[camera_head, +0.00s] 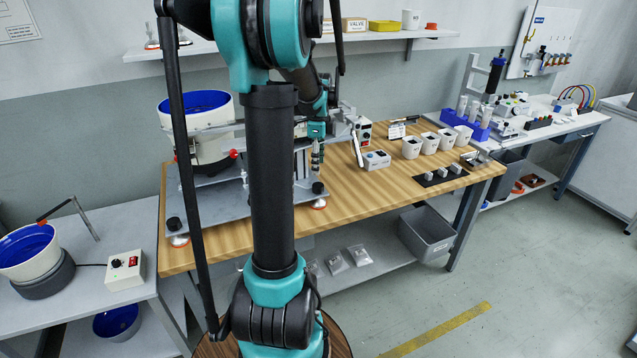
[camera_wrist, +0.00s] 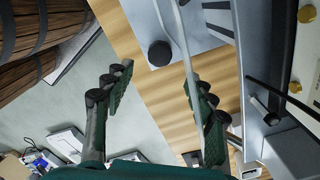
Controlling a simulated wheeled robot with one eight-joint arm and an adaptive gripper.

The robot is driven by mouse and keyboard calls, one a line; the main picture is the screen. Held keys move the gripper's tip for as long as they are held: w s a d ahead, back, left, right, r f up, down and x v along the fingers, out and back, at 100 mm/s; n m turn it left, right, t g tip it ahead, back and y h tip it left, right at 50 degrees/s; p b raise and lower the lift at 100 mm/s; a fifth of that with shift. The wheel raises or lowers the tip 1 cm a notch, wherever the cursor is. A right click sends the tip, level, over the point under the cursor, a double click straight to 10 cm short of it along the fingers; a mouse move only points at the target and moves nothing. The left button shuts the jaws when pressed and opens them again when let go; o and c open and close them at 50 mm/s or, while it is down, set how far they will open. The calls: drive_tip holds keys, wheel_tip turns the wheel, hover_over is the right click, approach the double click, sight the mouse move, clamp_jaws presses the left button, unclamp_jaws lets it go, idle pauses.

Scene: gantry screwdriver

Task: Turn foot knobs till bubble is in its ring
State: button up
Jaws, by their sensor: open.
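A grey base plate (camera_head: 215,197) stands on feet on the wooden bench under a white bowl feeder with a blue inside (camera_head: 197,128). One black foot knob (camera_head: 174,223) is at its front left corner, and another black foot knob (camera_head: 317,187) is at its front right corner. My gripper (camera_head: 316,158) hangs just above the right knob. In the wrist view my gripper (camera_wrist: 160,85) has its fingers spread with nothing between them. A round black knob (camera_wrist: 159,53) shows beyond the fingertips on the plate corner. I cannot make out the bubble or its ring; my arm covers part of the plate.
White cups (camera_head: 430,142), a small white box (camera_head: 376,160) and a dark mat with blocks (camera_head: 440,175) are to the right on the wooden bench (camera_head: 345,205). A shelf (camera_head: 390,37) runs above. A control box (camera_head: 124,270) stands on the left table.

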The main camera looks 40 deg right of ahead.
sight(318, 185)
wheel_tip(318, 185, down, 8)
idle(0.4)
drive_tip(key=c, duration=1.2)
